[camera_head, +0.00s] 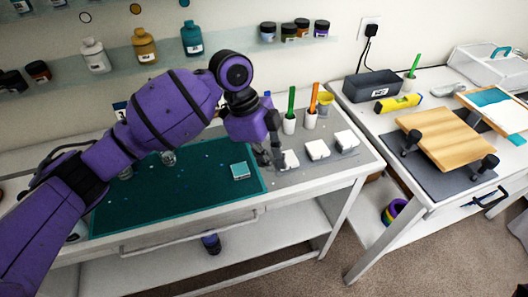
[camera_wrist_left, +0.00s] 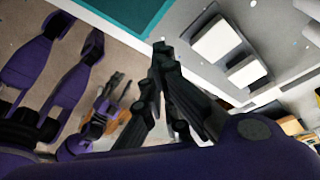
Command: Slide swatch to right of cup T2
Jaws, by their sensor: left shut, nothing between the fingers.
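My left gripper (camera_head: 272,160) points down, shut and empty, at the left end of a row of white square tiles. The nearest tile (camera_head: 290,160) is just right of its fingers; a middle tile (camera_head: 318,149) and a right tile (camera_head: 345,140) follow. I cannot tell which piece is the swatch; a small teal block (camera_head: 240,171) also lies left of the gripper. Behind the tiles stand a white cup with a green stick (camera_head: 289,124) and one with an orange stick (camera_head: 310,119). No T2 label is readable. The left wrist view shows the shut fingertips (camera_wrist_left: 160,47) beside a white tile (camera_wrist_left: 216,41).
A dark teal mat (camera_head: 200,208) covers the table's left part. A yellow cup (camera_head: 325,103) stands behind the right tiles. A second table on the right holds a clamped wooden board (camera_head: 446,138), a dark box (camera_head: 371,87) and a yellow level (camera_head: 397,103). Bottles line the wall shelf.

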